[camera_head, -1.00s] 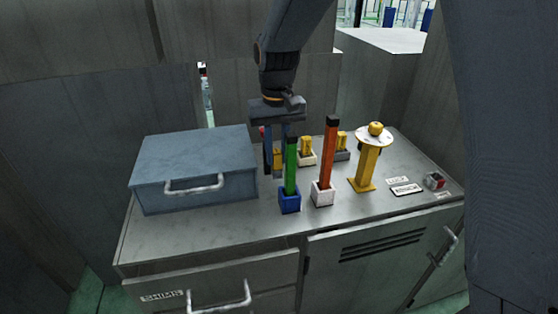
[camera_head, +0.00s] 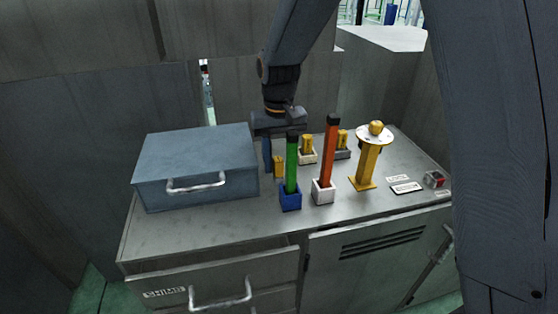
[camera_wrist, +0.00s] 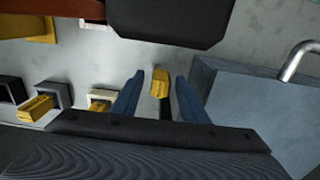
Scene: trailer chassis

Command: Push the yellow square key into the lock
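A yellow block-like key (camera_head: 279,167) stands at my gripper (camera_head: 274,160), right of the grey-blue box; it also shows in the wrist view (camera_wrist: 160,82). There my gripper (camera_wrist: 157,85) has one blue finger on each side of it, with gaps between. My gripper is open and points down. Two more yellow keys stand behind the coloured sticks, one in a white holder (camera_head: 307,157) and one in a grey holder (camera_head: 342,154). I cannot tell which of these openings is the lock. The green stick partly hides my gripper in the head view.
A green stick (camera_head: 292,165) in a blue holder and an orange stick (camera_head: 328,155) in a white holder stand in front. A yellow stand (camera_head: 367,167) with a disc is to the right. The box (camera_head: 195,170) stands close on the left. The counter's front strip is clear.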

